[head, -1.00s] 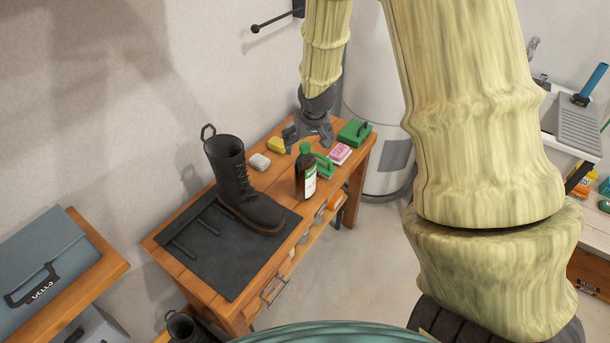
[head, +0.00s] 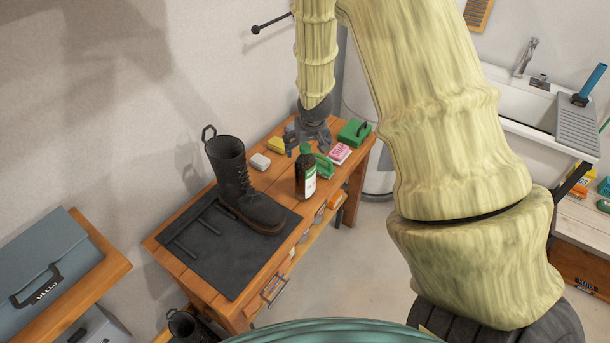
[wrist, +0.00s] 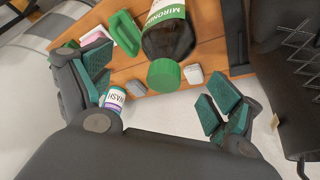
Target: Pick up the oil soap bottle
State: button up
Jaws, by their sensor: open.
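The oil soap bottle (head: 306,178) is dark brown with a green cap and a white and green label. It stands upright on the wooden bench (head: 180,262), near its front edge. My gripper (head: 308,140) is open and empty, just behind and above the bottle in the head view. In the wrist view the bottle (wrist: 168,38) is at top centre, its green cap pointing towards my gripper (wrist: 160,98). The two padded fingers are spread wide on either side, apart from the bottle.
A black boot (head: 243,187) stands on a dark mat left of the bottle. The wall borders the bench's back.

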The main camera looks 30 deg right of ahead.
aim_at(305, 172)
jog(key=shift+p+x, duration=0.8)
jog(key=shift+x, duration=1.7)
jog(key=shift+w+a, duration=0.1)
jog(key=shift+a, duration=0.05)
jog(key=c, duration=2)
